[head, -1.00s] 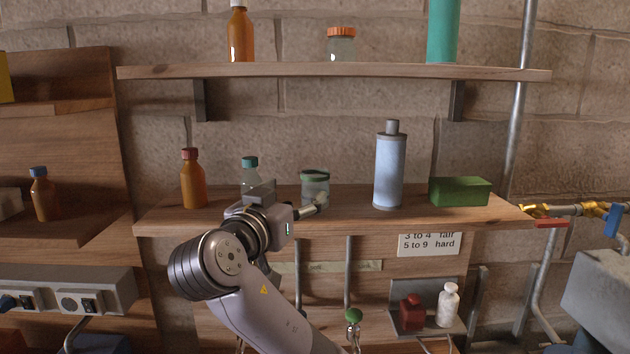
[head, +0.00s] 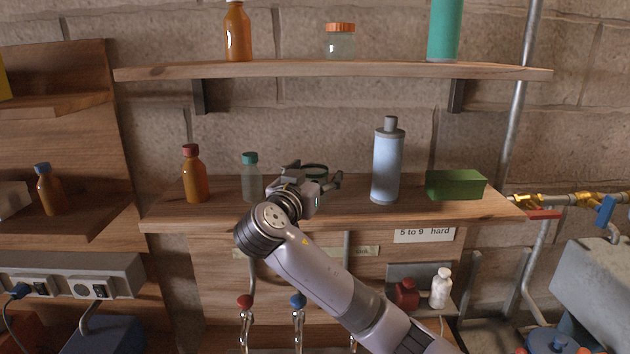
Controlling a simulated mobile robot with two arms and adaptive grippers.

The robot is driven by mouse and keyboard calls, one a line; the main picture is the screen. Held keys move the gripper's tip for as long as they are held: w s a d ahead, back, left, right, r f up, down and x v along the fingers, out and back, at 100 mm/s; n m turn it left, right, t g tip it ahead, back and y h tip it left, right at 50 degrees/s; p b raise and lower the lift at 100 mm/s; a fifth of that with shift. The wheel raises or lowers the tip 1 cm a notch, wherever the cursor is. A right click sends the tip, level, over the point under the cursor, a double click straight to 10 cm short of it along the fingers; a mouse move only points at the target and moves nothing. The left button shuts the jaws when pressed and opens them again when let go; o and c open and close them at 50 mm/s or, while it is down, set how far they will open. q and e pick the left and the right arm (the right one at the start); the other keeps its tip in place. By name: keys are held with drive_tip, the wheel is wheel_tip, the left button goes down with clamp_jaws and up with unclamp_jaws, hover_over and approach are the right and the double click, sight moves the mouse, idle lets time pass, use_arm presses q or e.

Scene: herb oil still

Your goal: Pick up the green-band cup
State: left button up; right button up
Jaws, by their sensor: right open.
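The green-band cup (head: 316,167) stands on the middle shelf, a clear cup with a dark green band near its top. Only its upper part shows; my right gripper hides the rest. My right gripper (head: 314,176) is open in front of the cup, with one finger to the left of the cup and one to the right. I cannot tell whether the fingers touch it. My left gripper is not in view.
On the same shelf (head: 225,211) stand a teal-capped clear bottle (head: 251,180) close on the left, an amber bottle (head: 194,177), a pale blue bottle (head: 386,165) on the right and a green box (head: 455,185). An upper shelf (head: 290,70) runs above.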

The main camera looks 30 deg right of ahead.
drive_tip(key=shift+a, duration=0.2)
drive_tip(key=shift+c, duration=0.5)
drive_tip(key=c, duration=1.1)
drive_tip(key=shift+d+r, duration=0.1)
drive_tip(key=shift+r, duration=0.05)
